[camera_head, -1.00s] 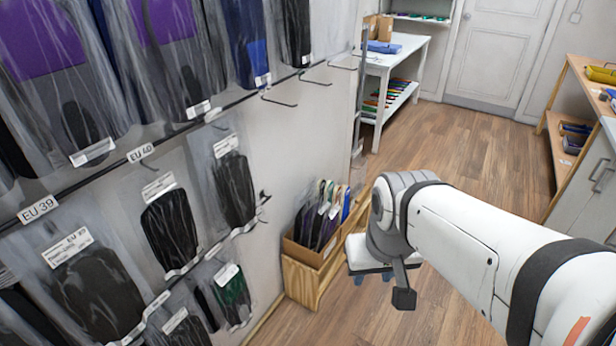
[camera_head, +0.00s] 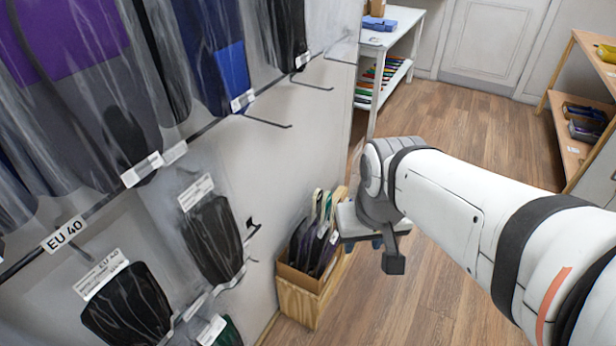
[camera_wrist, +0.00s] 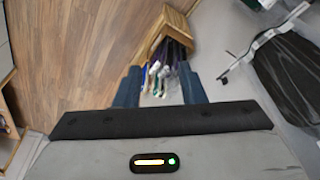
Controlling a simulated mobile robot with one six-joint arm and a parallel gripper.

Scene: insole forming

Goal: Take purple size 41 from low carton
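The low carton (camera_head: 297,277) is a brown box in a wooden holder (camera_head: 297,304) on the floor at the foot of the rack wall. It holds several upright packaged insoles (camera_head: 313,245) with dark bodies and pale or coloured edges. I cannot tell which one is purple size 41. In the wrist view the packs (camera_wrist: 165,65) show beyond my gripper (camera_wrist: 160,82), whose two blue fingers are apart with nothing between them. In the head view my wrist hides most of the gripper, which is near the carton's right side.
Hanging insole packs fill the rack at left, including a purple one (camera_head: 75,40) and a blue one (camera_head: 215,75). Bare hooks (camera_head: 268,122) stick out from the wall. A white shelf table (camera_head: 385,45) stands behind, a wooden shelf (camera_head: 585,80) at right. Floor between is clear.

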